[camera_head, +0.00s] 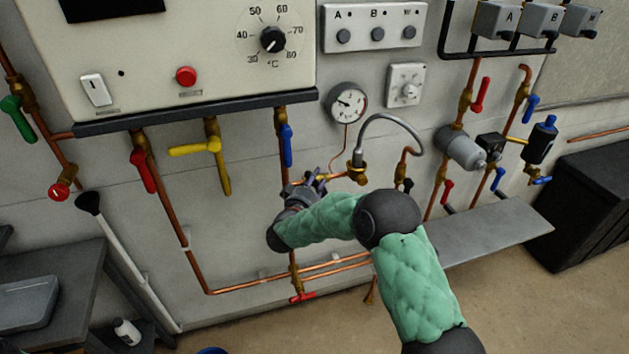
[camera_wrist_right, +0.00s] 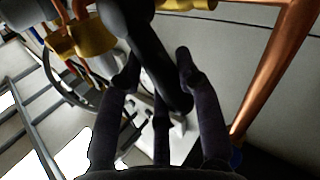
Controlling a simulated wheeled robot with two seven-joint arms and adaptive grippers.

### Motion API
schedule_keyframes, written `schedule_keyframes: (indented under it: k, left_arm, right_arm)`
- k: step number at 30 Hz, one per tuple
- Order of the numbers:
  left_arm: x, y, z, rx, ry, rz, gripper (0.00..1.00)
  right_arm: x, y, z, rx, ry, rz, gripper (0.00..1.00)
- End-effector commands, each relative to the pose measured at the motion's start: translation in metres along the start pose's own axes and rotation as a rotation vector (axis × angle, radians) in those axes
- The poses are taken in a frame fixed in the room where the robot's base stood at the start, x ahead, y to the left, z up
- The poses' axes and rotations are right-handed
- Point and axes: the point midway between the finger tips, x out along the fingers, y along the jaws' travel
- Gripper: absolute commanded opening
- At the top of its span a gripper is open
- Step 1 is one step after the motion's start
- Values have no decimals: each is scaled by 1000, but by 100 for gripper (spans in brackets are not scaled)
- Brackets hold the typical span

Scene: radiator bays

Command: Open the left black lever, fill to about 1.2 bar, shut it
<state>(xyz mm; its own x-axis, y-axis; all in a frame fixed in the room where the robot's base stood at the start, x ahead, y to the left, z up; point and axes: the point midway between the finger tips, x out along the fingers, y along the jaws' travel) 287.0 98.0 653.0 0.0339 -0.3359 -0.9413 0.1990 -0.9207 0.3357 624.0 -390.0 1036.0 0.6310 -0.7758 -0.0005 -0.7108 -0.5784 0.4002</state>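My right gripper (camera_head: 312,186) is at the brass fitting (camera_head: 357,171) at the left end of the grey flexible hose (camera_head: 398,121). In the right wrist view, a black lever (camera_wrist_right: 150,62) runs between the spread fingers of the gripper (camera_wrist_right: 156,70). A gap shows between the lever and the right finger; I cannot tell whether the left finger touches it. In the head view the gripper hides this lever. Another black lever (camera_head: 408,185) is at the hose's right side. The round pressure gauge (camera_head: 346,103) is above; its reading is too small to tell. My left gripper is out of view.
A blue lever (camera_head: 286,145) is just above my right gripper, with a copper pipe beside it. Yellow (camera_head: 195,148) and red (camera_head: 143,171) levers are to the left. A grey shelf (camera_head: 490,232) is at the right. The boiler panel (camera_head: 190,50) overhangs above.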

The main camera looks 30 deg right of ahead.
Motion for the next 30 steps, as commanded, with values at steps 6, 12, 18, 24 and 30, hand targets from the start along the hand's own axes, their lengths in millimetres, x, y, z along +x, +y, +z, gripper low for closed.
schedule_keyframes:
  k: [6, 12, 18, 24, 30]
  left_arm:
    - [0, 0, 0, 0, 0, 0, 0]
    - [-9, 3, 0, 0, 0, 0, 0]
    - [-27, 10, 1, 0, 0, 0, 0]
    - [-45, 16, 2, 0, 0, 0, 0]
    - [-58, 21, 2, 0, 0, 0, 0]
  right_arm:
    - [0, 0, -1, 2, 0, -1, 0]
    - [2, 3, -3, 37, -24, -11, 0]
    - [6, 10, -5, 126, -87, -39, 0]
    - [11, 17, -4, 237, -165, -72, 0]
    - [15, 22, -1, 331, -229, -101, 0]
